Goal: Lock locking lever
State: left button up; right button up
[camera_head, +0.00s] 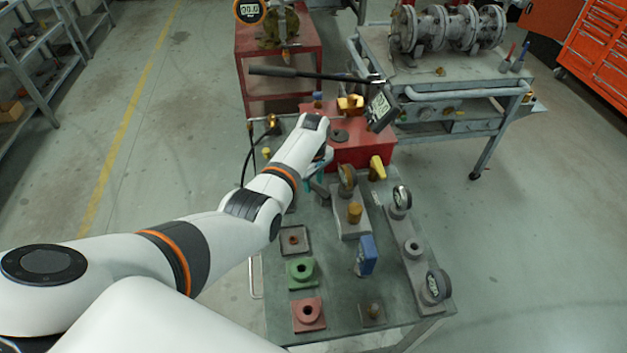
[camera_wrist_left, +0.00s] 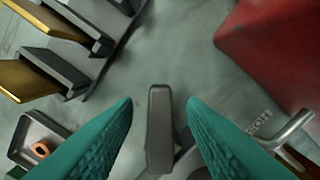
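My left gripper (camera_head: 314,180) reaches over the far left part of the workbench, its teal fingers partly hidden by my wrist. In the left wrist view the two fingers (camera_wrist_left: 160,103) are spread open. A dark grey bar-shaped lever (camera_wrist_left: 160,130), which looks like the locking lever, stands between them with a visible gap on both sides. In the head view a dark grey lever (camera_head: 320,191) shows just beside the fingers. The lever's base is mostly hidden in the wrist view. My right gripper does not show.
A red box (camera_head: 362,154) stands beyond the gripper, with a black-handled torque wrench (camera_head: 310,74) above it. Brass-handled valves (camera_head: 355,212), a blue-handled valve (camera_head: 366,255), and green (camera_head: 302,272) and red (camera_head: 308,314) blocks occupy the bench. A bent metal rod (camera_wrist_left: 290,130) lies near the right finger.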

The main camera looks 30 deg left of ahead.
pick_arm(q)
grip_shut()
jog(key=m, duration=0.1)
jog(key=w+m, duration=0.1)
jog(key=shift+d+m+b, duration=0.2)
jog(key=shift+m+b, duration=0.1)
jog(key=shift+b, duration=0.05)
jog(key=shift+w+d+m, duration=0.2)
jog(key=shift+w+m, duration=0.15)
jog(key=shift+m, duration=0.65)
grip_release()
notch_tip(320, 180, up, 12)
jog(key=shift+p, duration=0.35)
